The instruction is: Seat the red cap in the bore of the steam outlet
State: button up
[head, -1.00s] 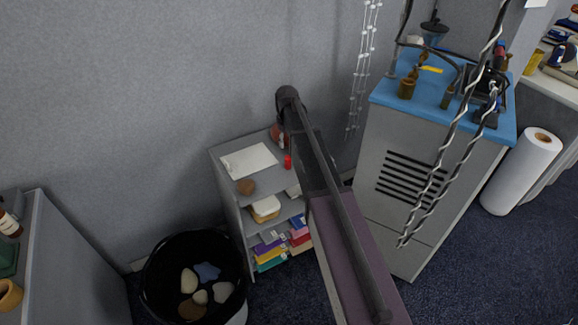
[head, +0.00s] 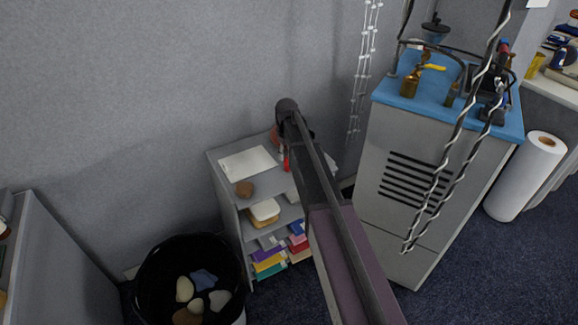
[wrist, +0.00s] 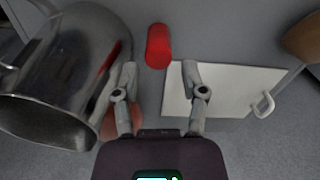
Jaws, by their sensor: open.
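The red cap (wrist: 158,46) lies on the grey shelf top, a short red cylinder just beyond my open fingertips and roughly centred between them. My gripper (wrist: 159,74) is empty, with one finger on each side. In the head view the red cap (head: 286,163) is a small red spot beside my gripper, partly hidden by my arm. I cannot make out the steam outlet or its bore in either view.
A shiny metal pitcher (wrist: 65,75) stands close to my left finger. A white panel (wrist: 225,92) lies by the right finger, and a brown object (wrist: 304,40) is beyond it. A blue-topped cabinet (head: 385,94) with hanging cords stands right; a black bin (head: 152,262) stands left.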

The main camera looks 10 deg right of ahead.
aim_at(287, 158)
jog(key=shift+d+f+b, duration=0.1)
jog(key=shift+f+b, duration=2.5)
jog(key=c, duration=0.7)
jog(key=shift+o, duration=0.2)
jog(key=shift+r, duration=0.1)
notch_tip(287, 158, up, 3)
jog(key=p, duration=0.3)
jog(key=shift+r, duration=0.1)
jog(key=s+a+p, duration=0.1)
jog(key=s+a, duration=0.1)
jog(key=s, duration=0.5)
jog(key=s+a+r+p, duration=0.1)
jog(key=s+a, duration=0.2)
jog(key=s, duration=0.5)
jog(key=shift+a+r, duration=0.25)
jog(key=shift+r, duration=0.05)
